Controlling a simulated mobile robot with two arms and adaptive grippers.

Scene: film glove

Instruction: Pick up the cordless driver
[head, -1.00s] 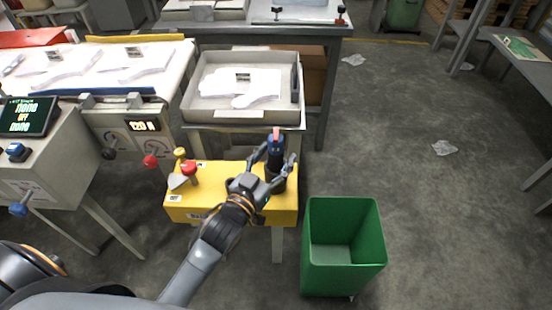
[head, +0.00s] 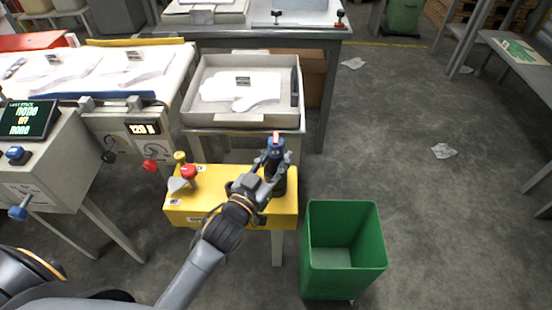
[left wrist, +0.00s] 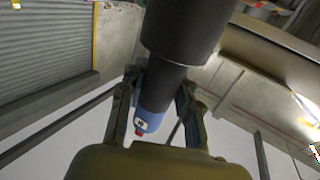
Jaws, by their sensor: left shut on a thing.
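The cordless driver (head: 276,148), blue and black with a red tip, stands upright over the right end of the yellow stand (head: 235,209). My left gripper (head: 275,161) reaches it from the front left, with its fingers shut around the driver's sides. In the left wrist view the driver's blue end (left wrist: 146,121) and dark shaft lie between the two fingers (left wrist: 160,88). A dark cylindrical part shows below the fingers; I cannot tell whether it is a holder or touches the stand. My right gripper is not in view.
Red and yellow knobs (head: 188,172) stand at the yellow stand's left end. A grey tray (head: 243,119) with white glove shapes is behind. An open green bin (head: 343,265) is at front right. A control box (head: 33,165) is at left. The floor at right is mostly clear.

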